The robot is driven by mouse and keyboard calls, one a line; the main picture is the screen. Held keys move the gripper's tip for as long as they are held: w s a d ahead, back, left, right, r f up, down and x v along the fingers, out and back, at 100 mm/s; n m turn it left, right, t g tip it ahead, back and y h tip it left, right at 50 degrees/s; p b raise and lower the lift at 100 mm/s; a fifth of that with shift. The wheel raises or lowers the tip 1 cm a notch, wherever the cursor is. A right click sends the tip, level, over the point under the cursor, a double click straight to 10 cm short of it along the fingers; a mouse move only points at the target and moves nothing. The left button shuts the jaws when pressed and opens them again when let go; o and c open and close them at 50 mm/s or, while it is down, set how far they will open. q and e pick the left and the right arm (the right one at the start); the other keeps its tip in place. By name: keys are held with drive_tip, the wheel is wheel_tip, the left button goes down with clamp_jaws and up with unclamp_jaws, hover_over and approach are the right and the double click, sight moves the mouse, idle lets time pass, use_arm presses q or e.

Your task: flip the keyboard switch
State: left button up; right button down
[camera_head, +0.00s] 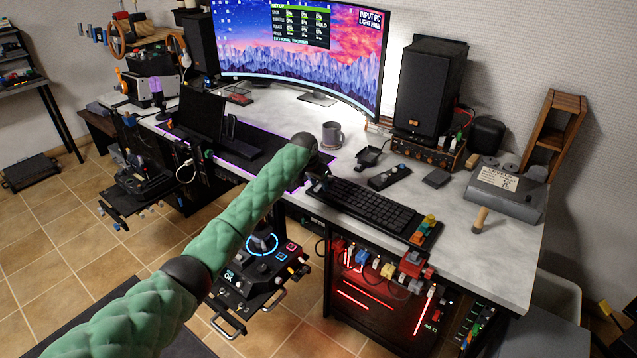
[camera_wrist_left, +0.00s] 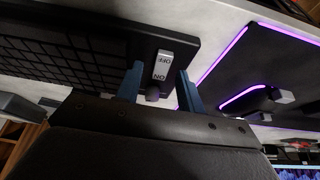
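The black keyboard (camera_head: 378,208) lies on the white desk. In the left wrist view the keyboard (camera_wrist_left: 70,50) fills the upper left, and its light switch plate (camera_wrist_left: 163,66), marked OFF and ON, is near its end. A small grey knob (camera_wrist_left: 153,94) shows at the ON end. My left gripper (camera_head: 318,176) is at the keyboard's left end. In the wrist view its two blue fingers (camera_wrist_left: 159,72) stand apart, one on each side of the switch plate; I cannot tell whether they touch it. The switch is hard to make out in the head view. My right gripper is not in view.
A grey mug (camera_head: 332,134), a small black tray (camera_head: 369,157) and a black remote-like device (camera_head: 390,177) stand behind the keyboard. A black mat (camera_head: 262,150) lies left of it. Colourful blocks (camera_head: 424,229) sit at its right end. The desk's right front (camera_head: 480,262) is clear.

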use_arm(q)
clamp_jaws()
drive_tip(key=shift+r, duration=0.1)
drive_tip(key=shift+w+d+r+g+y+p, duration=0.2)
drive_tip(key=shift+g+y+p, duration=0.3)
drive_tip(key=shift+p, duration=0.65)
drive_tip(key=shift+w+f+g+y, duration=0.1)
drive_tip(key=shift+f+g+y, duration=0.2)
drive_tip(key=shift+g, duration=0.2)
drive_tip(key=shift+g+y, duration=0.4)
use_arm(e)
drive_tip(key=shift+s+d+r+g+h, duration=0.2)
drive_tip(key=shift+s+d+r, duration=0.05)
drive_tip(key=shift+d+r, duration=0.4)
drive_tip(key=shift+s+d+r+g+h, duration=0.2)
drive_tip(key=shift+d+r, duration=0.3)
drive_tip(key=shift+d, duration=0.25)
use_arm(q)
unclamp_jaws()
drive_tip(key=shift+d, duration=0.1)
